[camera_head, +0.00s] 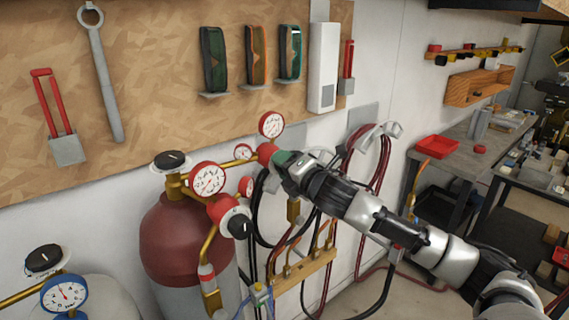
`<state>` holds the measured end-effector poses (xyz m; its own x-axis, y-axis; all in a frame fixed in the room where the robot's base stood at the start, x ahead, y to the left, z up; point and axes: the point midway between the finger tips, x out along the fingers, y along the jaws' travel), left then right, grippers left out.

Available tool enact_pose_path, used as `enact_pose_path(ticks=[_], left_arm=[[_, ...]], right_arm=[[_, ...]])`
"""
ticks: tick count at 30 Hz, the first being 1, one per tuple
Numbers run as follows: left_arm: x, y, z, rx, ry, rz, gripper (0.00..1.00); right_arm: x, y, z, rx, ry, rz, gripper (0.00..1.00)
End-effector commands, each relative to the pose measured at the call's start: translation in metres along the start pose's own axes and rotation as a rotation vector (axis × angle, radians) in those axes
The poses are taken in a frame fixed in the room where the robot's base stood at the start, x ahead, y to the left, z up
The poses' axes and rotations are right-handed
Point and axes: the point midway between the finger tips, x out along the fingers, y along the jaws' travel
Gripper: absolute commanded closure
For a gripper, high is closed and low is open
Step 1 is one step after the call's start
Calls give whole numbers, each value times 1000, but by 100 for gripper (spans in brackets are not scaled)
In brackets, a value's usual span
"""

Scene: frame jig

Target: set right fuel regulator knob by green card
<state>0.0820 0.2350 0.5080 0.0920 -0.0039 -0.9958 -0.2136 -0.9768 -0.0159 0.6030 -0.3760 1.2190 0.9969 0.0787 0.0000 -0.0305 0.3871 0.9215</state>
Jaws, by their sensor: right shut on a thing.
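The right fuel regulator (266,152) is a red body with a white-faced, red-rimmed gauge (271,125) above it and a smaller gauge (243,152) at its left. My right gripper (286,164) reaches in from the right and is shut at the front of this regulator, where its knob sits. The gripper hides most of the knob, so its setting cannot be read. A green patch shows at the fingers; I cannot tell what it belongs to. I cannot make out a green card. My left gripper is not in view.
A dark red cylinder (180,240) stands at the left with another red regulator, a gauge (208,179) and a black knob (239,223). A blue gauge (64,294) is at lower left. Hoses (372,160) hang behind my arm. A workbench with a red tray (437,147) stands right.

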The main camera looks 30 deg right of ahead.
Motion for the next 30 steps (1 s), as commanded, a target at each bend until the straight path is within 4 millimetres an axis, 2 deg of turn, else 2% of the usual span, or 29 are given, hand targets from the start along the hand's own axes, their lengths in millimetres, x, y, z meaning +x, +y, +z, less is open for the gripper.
enact_pose_path(ticks=[30], left_arm=[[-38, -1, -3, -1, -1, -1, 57]], right_arm=[[0, 2, 1, 972, -1, -2, 80]])
